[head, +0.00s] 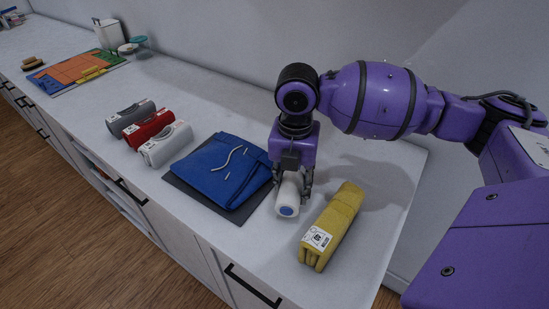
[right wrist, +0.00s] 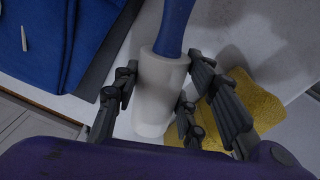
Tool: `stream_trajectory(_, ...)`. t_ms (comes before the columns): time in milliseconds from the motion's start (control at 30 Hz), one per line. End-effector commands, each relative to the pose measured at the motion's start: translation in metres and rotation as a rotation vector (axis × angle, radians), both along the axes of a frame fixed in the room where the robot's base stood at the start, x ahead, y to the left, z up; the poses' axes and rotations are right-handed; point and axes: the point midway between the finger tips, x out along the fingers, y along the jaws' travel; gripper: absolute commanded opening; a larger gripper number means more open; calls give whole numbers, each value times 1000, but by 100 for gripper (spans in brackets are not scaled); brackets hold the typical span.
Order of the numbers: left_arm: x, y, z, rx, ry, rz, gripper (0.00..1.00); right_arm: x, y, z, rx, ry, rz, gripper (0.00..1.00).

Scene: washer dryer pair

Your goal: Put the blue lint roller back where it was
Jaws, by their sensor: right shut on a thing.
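The blue lint roller (head: 288,201) has a white roll with a blue end, and lies on or just above the white counter between the folded blue garment and the yellow cloth. In the right wrist view its white roll (right wrist: 158,92) and blue handle (right wrist: 176,27) show clearly. My right gripper (head: 291,186) reaches down from above and is shut on the roll, with fingers on both sides of it. I cannot tell whether the roller touches the counter. My left gripper is not in view.
A blue garment (head: 222,168) lies on a dark mat (head: 238,218) left of the roller. A folded yellow cloth (head: 331,224) is close on the right. Grey, red (head: 150,127) and white rolled cloths lie farther left. A colourful board (head: 78,71) lies at the far left. The counter's front edge is near.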

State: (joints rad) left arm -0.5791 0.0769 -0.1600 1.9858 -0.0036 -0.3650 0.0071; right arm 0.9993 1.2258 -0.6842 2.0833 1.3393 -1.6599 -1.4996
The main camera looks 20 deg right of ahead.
Motion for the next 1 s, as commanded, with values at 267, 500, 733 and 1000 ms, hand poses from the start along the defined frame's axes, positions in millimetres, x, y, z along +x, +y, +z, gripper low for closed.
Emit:
stream_trajectory(267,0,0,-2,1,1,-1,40,-1,2,-26,2,1,3,15)
stream_trajectory(500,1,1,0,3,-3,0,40,-1,2,-28,3,2,3,15)
stream_trajectory(733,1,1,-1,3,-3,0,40,-1,2,-29,2,2,3,58)
stream_trajectory(1000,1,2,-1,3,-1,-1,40,-1,2,-27,2,1,3,58)
